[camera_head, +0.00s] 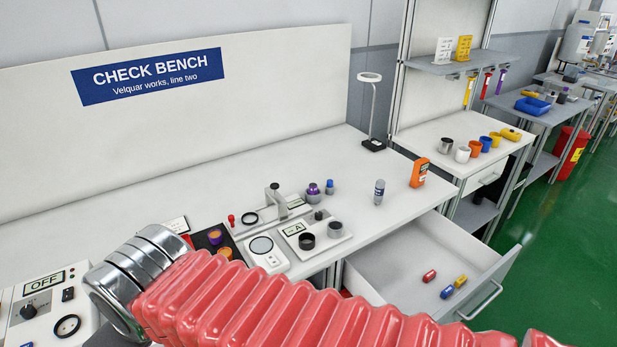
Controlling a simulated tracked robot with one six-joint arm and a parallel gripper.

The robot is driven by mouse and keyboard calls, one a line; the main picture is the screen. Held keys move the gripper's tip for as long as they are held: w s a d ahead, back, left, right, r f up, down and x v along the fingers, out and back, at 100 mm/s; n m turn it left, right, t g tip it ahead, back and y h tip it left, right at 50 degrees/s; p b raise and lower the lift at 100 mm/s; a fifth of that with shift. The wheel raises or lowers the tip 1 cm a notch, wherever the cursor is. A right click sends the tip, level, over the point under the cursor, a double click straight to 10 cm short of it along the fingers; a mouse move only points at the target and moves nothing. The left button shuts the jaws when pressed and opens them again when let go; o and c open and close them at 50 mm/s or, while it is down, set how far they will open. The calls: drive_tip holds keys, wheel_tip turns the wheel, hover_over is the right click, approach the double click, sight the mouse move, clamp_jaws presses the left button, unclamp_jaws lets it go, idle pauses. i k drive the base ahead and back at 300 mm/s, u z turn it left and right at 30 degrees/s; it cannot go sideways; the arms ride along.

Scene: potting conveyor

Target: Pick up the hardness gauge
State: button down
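No thing on the check bench (120,212) carries a readable name that marks it as the hardness gauge. An orange handheld device (419,173) stands near the bench's right end. Either could be the gauge; I cannot tell which. My arm, in a red ribbed sleeve, crosses the lower front of the view and hides part of the bench's front. My gripper is not in view.
An open drawer (385,262) below the bench holds small red, blue and yellow pieces. A round dial plate (266,254), a fixture marked A (315,252) and a ring-topped stand (373,144) are on the bench. A side table (437,129) holds several cups.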

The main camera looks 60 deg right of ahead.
sight(380, 183)
drive_tip(key=z, duration=2.65)
